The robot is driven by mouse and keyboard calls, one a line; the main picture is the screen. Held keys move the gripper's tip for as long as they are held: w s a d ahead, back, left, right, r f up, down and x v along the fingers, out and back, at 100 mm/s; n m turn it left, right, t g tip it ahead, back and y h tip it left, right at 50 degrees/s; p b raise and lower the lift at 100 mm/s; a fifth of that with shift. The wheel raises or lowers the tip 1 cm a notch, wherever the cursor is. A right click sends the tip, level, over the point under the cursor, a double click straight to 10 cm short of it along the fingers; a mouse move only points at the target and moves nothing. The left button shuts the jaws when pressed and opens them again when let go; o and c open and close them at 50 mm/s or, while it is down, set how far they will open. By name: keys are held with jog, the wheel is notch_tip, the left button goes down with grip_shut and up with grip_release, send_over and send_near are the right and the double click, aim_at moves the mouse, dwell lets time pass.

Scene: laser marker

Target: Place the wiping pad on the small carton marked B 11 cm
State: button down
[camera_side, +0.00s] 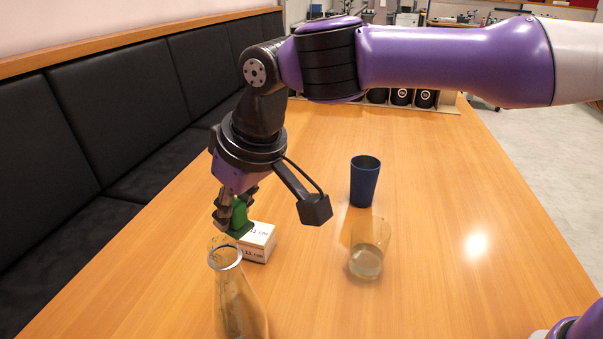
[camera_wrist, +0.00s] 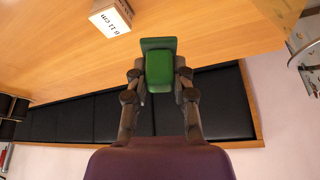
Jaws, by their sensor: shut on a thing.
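The wiping pad (camera_wrist: 160,68) is green and sits between the fingers of my gripper (camera_wrist: 160,84), which is shut on it. In the side view the green pad (camera_side: 240,216) shows at the tip of my gripper (camera_side: 233,212), just left of the small carton and overlapping its edge in the picture. The small carton (camera_side: 260,243) is white with "11 cm" print and stands on the table. In the wrist view the carton (camera_wrist: 110,18) is up and to the left of the pad, apart from it, with its B 11 cm label showing.
A glass flask (camera_side: 238,300) stands in front of the carton, close to my gripper. A clear glass (camera_side: 367,258) and a dark blue cup (camera_side: 364,181) stand to the right. A black padded bench (camera_side: 110,110) runs along the left. The table's right side (camera_side: 470,190) is clear.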

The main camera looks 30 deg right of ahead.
send_over(256, 232)
notch_tip(256, 232, down, 6)
jog(key=shift+f, duration=2.35)
jog(key=c, duration=0.7)
grip_release()
jog(key=shift+f, duration=0.15)
